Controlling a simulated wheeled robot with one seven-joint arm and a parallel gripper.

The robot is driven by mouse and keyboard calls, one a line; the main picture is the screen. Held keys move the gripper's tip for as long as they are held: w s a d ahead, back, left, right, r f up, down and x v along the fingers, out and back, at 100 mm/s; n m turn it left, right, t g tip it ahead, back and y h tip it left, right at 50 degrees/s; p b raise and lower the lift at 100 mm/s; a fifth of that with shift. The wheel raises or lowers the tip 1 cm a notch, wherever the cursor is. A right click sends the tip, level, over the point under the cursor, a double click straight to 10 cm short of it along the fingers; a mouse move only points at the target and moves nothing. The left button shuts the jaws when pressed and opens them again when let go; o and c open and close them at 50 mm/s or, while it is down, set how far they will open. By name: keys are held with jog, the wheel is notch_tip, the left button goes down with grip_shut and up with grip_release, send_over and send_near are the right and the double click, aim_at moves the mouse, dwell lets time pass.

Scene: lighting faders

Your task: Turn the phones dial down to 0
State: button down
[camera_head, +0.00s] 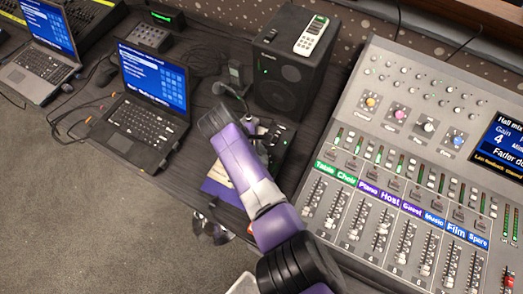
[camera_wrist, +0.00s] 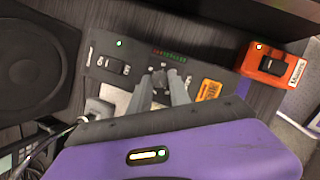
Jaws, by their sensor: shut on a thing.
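A dark control box (camera_wrist: 135,50) fills the middle of the wrist view, with a green light, a black rocker switch (camera_wrist: 112,66) and a row of small meter lights (camera_wrist: 170,55). My gripper (camera_wrist: 168,80) reaches down onto this box, its fingers close together on a small dial. The fingers hide most of the dial, so its pointer and scale cannot be read. In the head view the same box (camera_head: 284,138) lies below the speaker, and my arm and gripper (camera_head: 262,138) cover part of it.
An orange switch box (camera_wrist: 275,68) stands right of the control box in the wrist view. A speaker (camera_head: 288,62) with a white remote (camera_head: 311,35) on top stands behind. The mixing desk (camera_head: 420,150) is at right, laptops (camera_head: 148,105) at left.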

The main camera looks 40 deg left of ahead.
jog(key=c, duration=1.2)
grip_release()
jog(key=v, duration=0.7)
jog(key=shift+r, duration=0.35)
jog(key=shift+s+a, duration=0.1)
jog(key=shift+s, duration=0.05)
